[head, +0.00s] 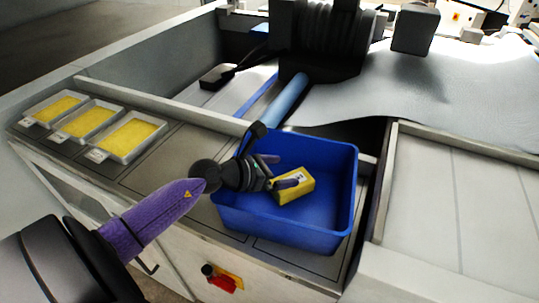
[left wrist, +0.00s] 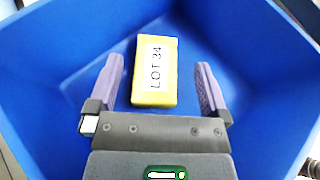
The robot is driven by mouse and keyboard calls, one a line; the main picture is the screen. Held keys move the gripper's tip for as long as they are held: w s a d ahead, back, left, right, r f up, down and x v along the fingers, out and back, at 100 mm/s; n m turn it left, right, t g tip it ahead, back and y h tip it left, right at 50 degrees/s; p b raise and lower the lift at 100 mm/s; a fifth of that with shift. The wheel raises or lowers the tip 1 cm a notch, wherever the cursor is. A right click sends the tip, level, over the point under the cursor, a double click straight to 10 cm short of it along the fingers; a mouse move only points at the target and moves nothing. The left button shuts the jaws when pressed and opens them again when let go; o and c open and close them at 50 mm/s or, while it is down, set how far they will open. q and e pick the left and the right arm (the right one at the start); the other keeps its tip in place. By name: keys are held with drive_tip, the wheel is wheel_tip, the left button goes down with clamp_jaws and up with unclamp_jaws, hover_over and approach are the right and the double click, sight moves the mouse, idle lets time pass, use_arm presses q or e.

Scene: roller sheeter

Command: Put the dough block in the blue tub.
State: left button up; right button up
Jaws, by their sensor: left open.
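The dough block (head: 294,186) is a yellow block with a white label, inside the blue tub (head: 335,225). In the left wrist view the block (left wrist: 154,72) shows the label "LOT 34", with the blue tub's wall (left wrist: 40,70) around it. My left gripper (head: 280,172) reaches into the tub with its fingers close to the block. In the left wrist view my left gripper (left wrist: 160,88) is open, with the block between and a little beyond its fingers and visible gaps on both sides. Whether the block rests on the tub floor is hard to tell. My right gripper is not in view.
Several metal trays of yellow material, such as the nearest tray (head: 126,137), stand on the counter at left. A red knob (head: 222,282) is on the front panel. A blue-grey roller (head: 283,100) lies behind the tub. A pale ledge (head: 460,200) is at right.

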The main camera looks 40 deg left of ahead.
use_arm(q)
drive_tip(key=p+v, duration=0.1)
drive_tip(key=v, duration=1.1)
drive_tip(key=shift+r, duration=0.45)
idle(0.8)
